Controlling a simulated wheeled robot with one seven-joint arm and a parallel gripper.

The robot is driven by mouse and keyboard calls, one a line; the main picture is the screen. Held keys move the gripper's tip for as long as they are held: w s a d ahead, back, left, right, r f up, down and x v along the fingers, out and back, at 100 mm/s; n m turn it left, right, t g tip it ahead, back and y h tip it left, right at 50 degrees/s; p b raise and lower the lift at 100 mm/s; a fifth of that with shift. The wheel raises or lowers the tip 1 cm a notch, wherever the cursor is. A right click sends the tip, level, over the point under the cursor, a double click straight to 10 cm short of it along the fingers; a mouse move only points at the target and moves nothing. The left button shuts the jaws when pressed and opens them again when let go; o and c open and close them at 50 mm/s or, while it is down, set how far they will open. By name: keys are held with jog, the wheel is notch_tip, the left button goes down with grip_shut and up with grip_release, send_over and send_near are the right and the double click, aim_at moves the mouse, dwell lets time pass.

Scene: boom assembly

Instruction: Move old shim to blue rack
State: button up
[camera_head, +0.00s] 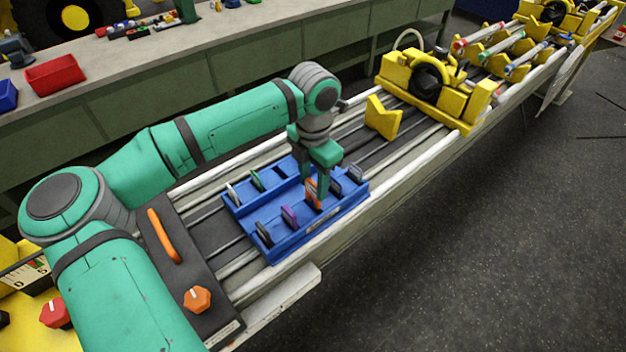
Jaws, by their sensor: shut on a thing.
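The blue rack (290,242) sits on the rails of the long boom, with a front and a back row of slots. My gripper (317,192) points down over the front row and is shut on an orange shim (311,194), which still stands at the rack; its lower edge is hard to make out. A purple shim (289,216) and a dark shim (264,234) stand to its left, and grey shims (355,175) to its right. A white shim (233,195) and a green shim (257,181) stand in the back row. No marking shows which shim is the old one.
A yellow V-shaped block (382,118) and a yellow machine (428,80) stand farther along the rails. A dark panel with an orange handle (163,236) and orange knob (197,299) lies left of the rack. A bench (200,45) runs behind; open floor lies right.

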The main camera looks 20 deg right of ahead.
aim_at(314, 192)
jog(key=shift+f, duration=1.7)
jog(key=o, duration=1)
jog(key=shift+r, duration=0.5)
notch_tip(314, 192, up, 10)
jog(key=shift+s+f, duration=0.1)
jog(key=shift+f, duration=0.1)
jog(key=shift+d+r, duration=0.1)
